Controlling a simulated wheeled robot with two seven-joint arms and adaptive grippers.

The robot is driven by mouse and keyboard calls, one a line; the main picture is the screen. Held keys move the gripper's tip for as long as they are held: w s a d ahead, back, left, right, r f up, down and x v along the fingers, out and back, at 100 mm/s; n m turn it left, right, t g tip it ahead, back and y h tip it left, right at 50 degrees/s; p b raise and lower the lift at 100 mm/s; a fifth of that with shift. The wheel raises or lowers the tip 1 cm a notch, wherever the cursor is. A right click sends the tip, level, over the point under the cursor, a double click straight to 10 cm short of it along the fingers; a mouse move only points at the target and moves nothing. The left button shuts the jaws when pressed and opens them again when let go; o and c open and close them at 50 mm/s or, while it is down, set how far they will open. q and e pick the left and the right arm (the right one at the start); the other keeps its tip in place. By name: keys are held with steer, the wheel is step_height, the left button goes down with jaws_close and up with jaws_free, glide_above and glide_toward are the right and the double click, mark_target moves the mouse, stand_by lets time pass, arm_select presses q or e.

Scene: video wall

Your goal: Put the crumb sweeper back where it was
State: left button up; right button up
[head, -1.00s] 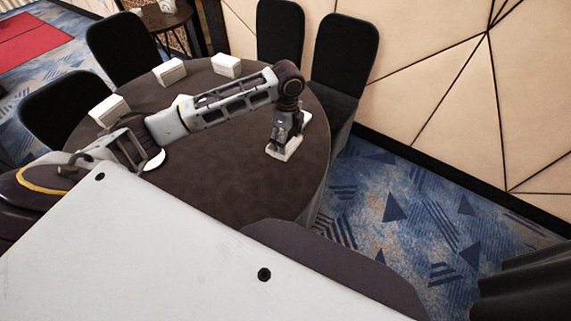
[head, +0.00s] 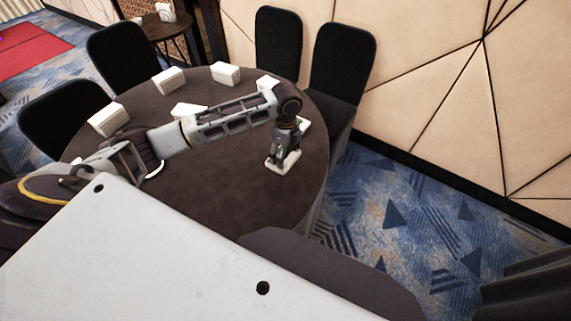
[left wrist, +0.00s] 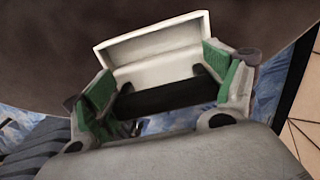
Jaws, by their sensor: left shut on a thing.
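The crumb sweeper (head: 284,163) is a small white piece over the near right part of the round dark table (head: 235,180). My left gripper (head: 284,152) points down at it from above and is shut on it. In the left wrist view the sweeper (left wrist: 155,48) is a white, tray-like body with a black bar across it. It lies between the green-padded fingers of the left gripper (left wrist: 165,92). I cannot tell whether it touches the table. My right gripper is not in view.
White boxes (head: 108,119), (head: 169,80), (head: 226,74) stand along the far side of the table. Another white piece (head: 303,125) lies just behind the gripper. Black chairs (head: 343,60) stand around the table. The table's near middle is clear.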

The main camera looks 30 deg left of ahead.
mark_target(286, 163)
arm_select(q)
step_height(286, 163, down, 2)
steer(key=shift+f, duration=2.1)
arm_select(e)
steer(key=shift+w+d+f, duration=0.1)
